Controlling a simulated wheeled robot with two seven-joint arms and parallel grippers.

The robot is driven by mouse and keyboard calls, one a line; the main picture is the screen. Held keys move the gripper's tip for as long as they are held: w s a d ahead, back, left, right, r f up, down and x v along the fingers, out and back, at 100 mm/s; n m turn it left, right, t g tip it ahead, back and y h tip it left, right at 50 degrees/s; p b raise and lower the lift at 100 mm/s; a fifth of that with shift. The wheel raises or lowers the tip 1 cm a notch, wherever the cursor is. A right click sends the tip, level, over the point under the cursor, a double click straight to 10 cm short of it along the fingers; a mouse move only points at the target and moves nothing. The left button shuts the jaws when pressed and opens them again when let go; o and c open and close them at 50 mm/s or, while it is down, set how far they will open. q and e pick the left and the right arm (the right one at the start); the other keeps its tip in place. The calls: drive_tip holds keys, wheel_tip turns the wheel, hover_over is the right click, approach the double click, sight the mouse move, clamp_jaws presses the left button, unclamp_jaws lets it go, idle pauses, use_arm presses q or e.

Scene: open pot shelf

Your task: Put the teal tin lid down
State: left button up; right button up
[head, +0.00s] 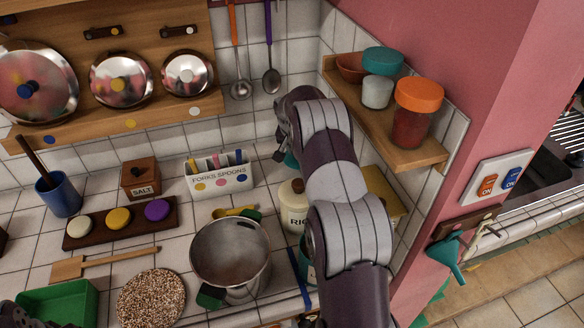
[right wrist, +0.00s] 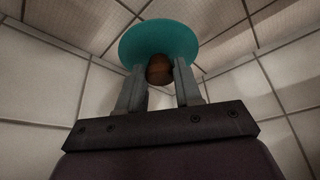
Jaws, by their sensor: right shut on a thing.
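The teal tin lid (right wrist: 160,38) is a round disc with a brown knob (right wrist: 159,70). In the right wrist view the fingers of my right gripper (right wrist: 159,82) are shut on that knob. In the head view a small teal part of the lid (head: 291,160) shows beside my right gripper (head: 281,150), in front of the tiled back corner; my right arm hides most of it. A teal tin (head: 307,272) is partly hidden behind my right arm, right of the pot. A dark part of my left gripper (head: 18,314) shows at the lower left; its fingers cannot be made out.
A steel pot (head: 231,255), a rice jar (head: 294,212) and a forks-and-spoons holder (head: 219,178) crowd the counter near my right arm. A wall shelf (head: 414,155) with jars is to the right. Bare counter tiles (head: 185,225) lie left of the pot.

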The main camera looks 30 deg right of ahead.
drive_tip(key=f, duration=0.3)
drive_tip(key=shift+s+a+f+p, duration=0.15)
drive_tip(key=shift+s+f+p, duration=0.05)
drive_tip(key=shift+p, duration=0.15)
drive_tip(key=shift+w+f, duration=0.15)
drive_tip(key=shift+f, duration=0.1)
drive_tip(key=o, duration=1)
drive_tip(key=shift+r, duration=0.35)
drive_tip(key=shift+b+v, duration=1.25)
drive_tip(key=shift+v, duration=4.65)
